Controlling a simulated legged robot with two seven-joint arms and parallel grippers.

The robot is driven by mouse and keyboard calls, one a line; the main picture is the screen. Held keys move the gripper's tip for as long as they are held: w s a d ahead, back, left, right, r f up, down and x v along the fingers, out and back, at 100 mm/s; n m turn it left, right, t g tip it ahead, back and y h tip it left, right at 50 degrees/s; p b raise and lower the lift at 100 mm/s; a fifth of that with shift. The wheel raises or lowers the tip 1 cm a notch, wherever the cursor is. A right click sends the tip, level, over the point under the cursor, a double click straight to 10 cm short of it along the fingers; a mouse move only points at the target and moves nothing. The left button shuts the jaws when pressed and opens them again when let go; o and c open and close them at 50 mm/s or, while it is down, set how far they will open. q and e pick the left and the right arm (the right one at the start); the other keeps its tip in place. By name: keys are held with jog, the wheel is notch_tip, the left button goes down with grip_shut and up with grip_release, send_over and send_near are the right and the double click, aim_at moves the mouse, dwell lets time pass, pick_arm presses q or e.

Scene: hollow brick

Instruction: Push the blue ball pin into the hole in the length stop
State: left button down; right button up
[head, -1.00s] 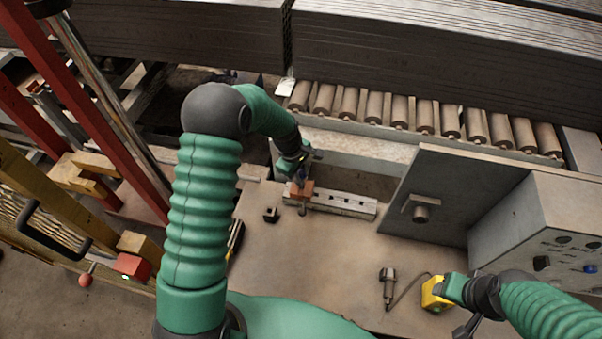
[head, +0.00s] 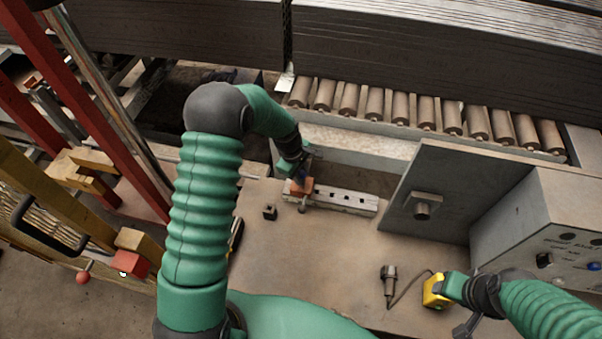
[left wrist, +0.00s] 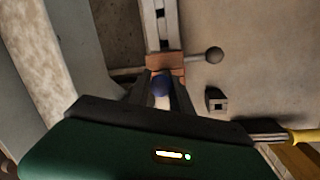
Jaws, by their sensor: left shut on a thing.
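The length stop is an orange-brown block (head: 302,187) on the left end of a slotted metal rail (head: 345,201). My left gripper (head: 303,174) is just above and behind the block, shut on the blue ball pin. In the left wrist view the pin's blue ball (left wrist: 160,83) shows between the fingers, close against the orange-brown block (left wrist: 164,62). The pin's shaft and the hole are hidden, so I cannot tell how deep it sits. My right gripper (head: 440,291) is at a yellow box at the right; its fingers are unclear.
A grey ball-ended handle (left wrist: 205,57) sticks out beside the block. A small dark block (head: 269,212) lies on the bench to its left. A dark cylindrical tool (head: 388,281) and the yellow box (head: 432,291) lie at the right front. Rollers (head: 425,113) run behind.

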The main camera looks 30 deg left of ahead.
pick_arm(q)
jog(key=shift+f, duration=0.2)
jog(key=c, duration=1.1)
grip_release()
jog(key=b+v, duration=0.1)
jog(key=v, duration=1.5)
jog(key=shift+r+b, duration=0.3)
jog(key=shift+r, duration=0.1)
jog(key=s+d+f+m, duration=0.2)
jog(key=s+d+m, duration=0.1)
jog(key=s+m, duration=0.2)
jog(key=s+d+f+m, duration=0.1)
jog(key=s+d+m, duration=0.1)
jog(key=s+m, duration=0.4)
jog(key=s+d+f+m+y, duration=0.1)
jog(key=s+d+f+m, duration=0.1)
jog(key=s+m, duration=0.3)
jog(key=shift+s+d+f+m+t, duration=0.15)
jog(key=shift+s+d, duration=0.1)
jog(key=shift+d, duration=0.15)
jog(key=shift+s+d+f+m+t, duration=0.15)
jog(key=shift+s+d, duration=0.05)
jog(key=shift+d, duration=0.25)
